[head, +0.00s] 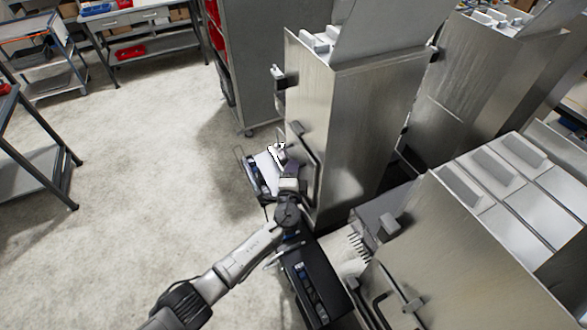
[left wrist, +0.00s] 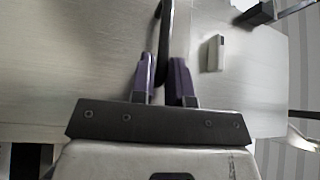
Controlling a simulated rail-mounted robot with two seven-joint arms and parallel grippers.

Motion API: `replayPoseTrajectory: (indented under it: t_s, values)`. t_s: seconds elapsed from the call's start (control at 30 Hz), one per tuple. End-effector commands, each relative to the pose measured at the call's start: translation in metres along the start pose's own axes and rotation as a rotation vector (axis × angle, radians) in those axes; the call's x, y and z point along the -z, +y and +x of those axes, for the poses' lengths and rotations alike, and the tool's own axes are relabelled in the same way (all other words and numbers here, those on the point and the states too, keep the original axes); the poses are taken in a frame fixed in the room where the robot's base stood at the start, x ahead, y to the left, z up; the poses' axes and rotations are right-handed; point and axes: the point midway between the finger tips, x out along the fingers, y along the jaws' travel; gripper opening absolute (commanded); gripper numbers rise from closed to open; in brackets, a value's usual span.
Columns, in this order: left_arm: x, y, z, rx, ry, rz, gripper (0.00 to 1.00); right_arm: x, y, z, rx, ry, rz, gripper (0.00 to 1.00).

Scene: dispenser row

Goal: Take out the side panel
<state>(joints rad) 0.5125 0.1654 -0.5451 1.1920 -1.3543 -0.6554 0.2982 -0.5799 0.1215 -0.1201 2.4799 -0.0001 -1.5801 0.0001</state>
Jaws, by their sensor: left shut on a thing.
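The side panel (head: 309,92) is the brushed-metal narrow face of the middle dispenser, upright and seemingly in place. Its dark bar handle (head: 304,140) stands out from the lower part. My left gripper (head: 290,167) is at the handle's lower end. In the left wrist view, the purple fingers (left wrist: 166,72) of my left gripper are shut on the dark handle (left wrist: 178,35), with the pale panel (left wrist: 80,60) behind. A small light block (left wrist: 215,53) sits on the panel to the right of the fingers. My right gripper is not in view.
Another steel dispenser (head: 480,75) stands behind on the right, and one with several lidded bins (head: 480,255) at the front right. A grey cabinet with red bins (head: 255,60) stands behind. Open floor (head: 130,150) lies to the left. A low black unit (head: 318,270) is beneath my arm.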

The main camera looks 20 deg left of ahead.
Motion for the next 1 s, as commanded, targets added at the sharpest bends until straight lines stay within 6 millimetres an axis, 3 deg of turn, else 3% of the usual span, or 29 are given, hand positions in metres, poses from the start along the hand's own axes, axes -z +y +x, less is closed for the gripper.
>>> replayPoseTrajectory:
  t_s: [1.0]
  values:
    - [0.006,-0.024,0.003,0.004,0.005,-0.008,0.0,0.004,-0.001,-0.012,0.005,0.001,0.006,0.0]
